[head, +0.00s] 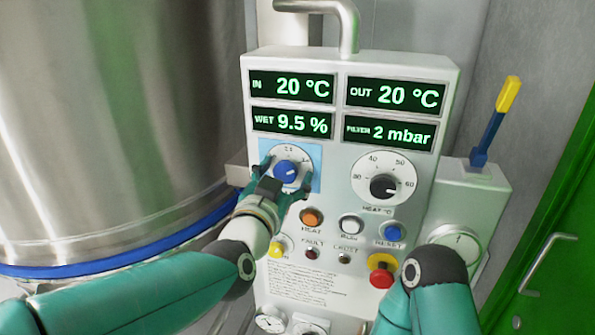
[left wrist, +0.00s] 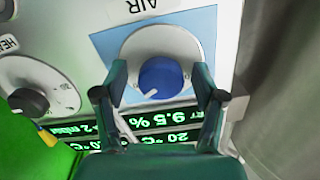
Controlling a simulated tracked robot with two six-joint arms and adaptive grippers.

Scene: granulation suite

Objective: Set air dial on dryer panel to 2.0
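The air dial is a blue knob (head: 287,171) on a white round scale, set in a light blue square (head: 316,158) on the dryer panel (head: 345,70). Its numerals are too small to read surely. The knob (left wrist: 160,77) also shows in the left wrist view, upside down under the word AIR, its white pointer mark toward lower left. My left gripper (head: 284,176) is at the dial, one finger each side of the knob. In the left wrist view, gaps show between knob and both fingertips (left wrist: 160,80), so it is open around it. My right gripper is out of view.
A black-knobbed heat dial (head: 384,186) sits right of the air dial. Below are buttons and a red stop knob (head: 381,270). A steel vessel (head: 110,120) stands close on the left. A blue-and-yellow lever (head: 495,120) rises at the right. My right arm is low before the panel.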

